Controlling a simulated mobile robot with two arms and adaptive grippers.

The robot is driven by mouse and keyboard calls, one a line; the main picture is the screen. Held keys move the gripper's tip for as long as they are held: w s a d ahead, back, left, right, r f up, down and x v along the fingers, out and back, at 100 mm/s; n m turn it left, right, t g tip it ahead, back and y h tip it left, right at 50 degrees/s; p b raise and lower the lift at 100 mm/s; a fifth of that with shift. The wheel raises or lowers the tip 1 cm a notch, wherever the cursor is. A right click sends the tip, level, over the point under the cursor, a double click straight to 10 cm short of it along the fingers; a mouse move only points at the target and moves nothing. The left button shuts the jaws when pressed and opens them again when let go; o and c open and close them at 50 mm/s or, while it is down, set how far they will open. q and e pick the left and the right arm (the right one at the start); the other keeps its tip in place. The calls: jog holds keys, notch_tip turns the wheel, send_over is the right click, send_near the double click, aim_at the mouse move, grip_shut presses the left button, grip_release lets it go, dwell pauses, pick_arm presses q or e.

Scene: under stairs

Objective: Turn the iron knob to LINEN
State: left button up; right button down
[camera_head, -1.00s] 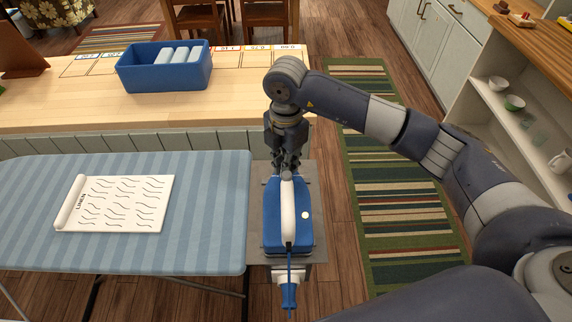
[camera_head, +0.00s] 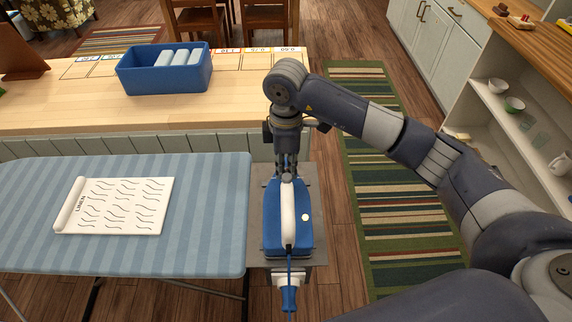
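The blue iron (camera_head: 270,226) with a white handle (camera_head: 288,215) lies on the grey metal rest (camera_head: 314,215) at the right end of the ironing board. A small pale round spot (camera_head: 305,217), perhaps the knob, shows on its right side; no markings are readable. My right gripper (camera_head: 288,177) points down at the far end of the iron's handle. Its fingers are close together, but I cannot tell whether they grip or turn anything. My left gripper is not in view.
The striped ironing board (camera_head: 215,200) carries a paper sheet (camera_head: 116,205) marked with wavy lines. A wooden counter (camera_head: 60,115) behind it holds a blue bin (camera_head: 165,80) with white pieces. A striped rug (camera_head: 395,200) covers the floor at right.

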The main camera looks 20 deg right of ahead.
aim_at(286, 169)
dwell(0.3)
jog(key=c, duration=1.7)
grip_release()
notch_tip(286, 169, up, 12)
jog(key=shift+r, duration=0.1)
